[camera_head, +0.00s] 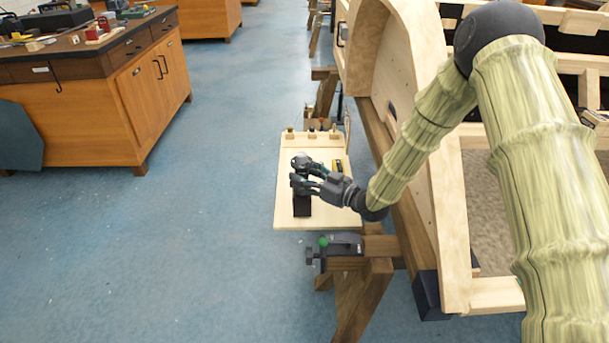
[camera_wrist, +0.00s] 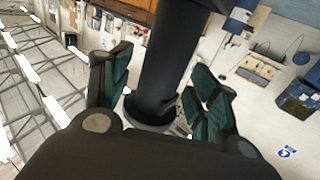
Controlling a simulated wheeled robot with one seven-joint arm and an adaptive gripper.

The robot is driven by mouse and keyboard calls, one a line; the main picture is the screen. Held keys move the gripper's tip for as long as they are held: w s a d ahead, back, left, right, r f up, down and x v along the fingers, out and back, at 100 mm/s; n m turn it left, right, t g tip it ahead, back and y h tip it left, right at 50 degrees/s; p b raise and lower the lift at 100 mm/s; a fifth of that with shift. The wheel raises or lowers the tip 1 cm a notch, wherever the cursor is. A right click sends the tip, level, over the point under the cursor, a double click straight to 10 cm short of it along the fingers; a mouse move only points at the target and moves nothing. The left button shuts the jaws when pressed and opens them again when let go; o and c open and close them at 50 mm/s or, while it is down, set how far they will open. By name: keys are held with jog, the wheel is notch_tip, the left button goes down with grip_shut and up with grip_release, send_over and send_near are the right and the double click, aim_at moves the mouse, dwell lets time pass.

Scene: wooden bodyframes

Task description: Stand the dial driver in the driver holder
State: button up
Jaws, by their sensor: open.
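A dark tool that I take for the dial driver (camera_head: 301,161) stands roughly upright over a pale board, with a black block-like base (camera_head: 302,207) at its lower end. I cannot tell whether that base is part of it or a separate holder. My gripper (camera_head: 306,180) reaches in from the right at the tool's middle. In the wrist view a thick black shaft (camera_wrist: 172,60) runs between the two green-padded fingers (camera_wrist: 158,92), which are spread on both sides of it. The contact between fingers and shaft is not clear.
The pale board (camera_head: 286,215) carries a small rack with several pegs (camera_head: 312,136) at its far edge and a yellow-black item (camera_head: 338,167). A vise (camera_head: 340,244) sits in front. A curved wooden bodyframe (camera_head: 440,150) stands on the right. Blue floor is open on the left.

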aim_at(305, 155)
notch_tip(305, 155, up, 10)
jog(key=shift+d, duration=0.1)
jog(key=v, duration=0.7)
jog(key=s+d+f+m+g+h+p, duration=0.1)
jog(key=s+d+f+m+h+p, duration=0.25)
jog(key=s+f, duration=0.6)
jog(key=s+d+f+m+g+h+p, duration=0.25)
jog(key=s+f+m+h, duration=0.35)
jog(key=f, duration=0.7)
jog(key=s+d+f+g+h+p, duration=0.1)
jog(key=s+d+f+g+p, duration=0.1)
jog(key=s, duration=0.8)
jog(key=s+d+f+m+g+h+p, duration=0.1)
jog(key=s+d, duration=0.3)
jog(key=s, duration=0.7)
jog(key=s+d+f+g+h+p, duration=0.2)
jog(key=s+d+f+g+h, duration=0.1)
jog(key=s, duration=0.7)
jog(key=shift+s+d+f+m+g+p, duration=0.25)
jog(key=shift+d+m+g+p, duration=0.1)
jog(key=shift+d+g+p, duration=0.1)
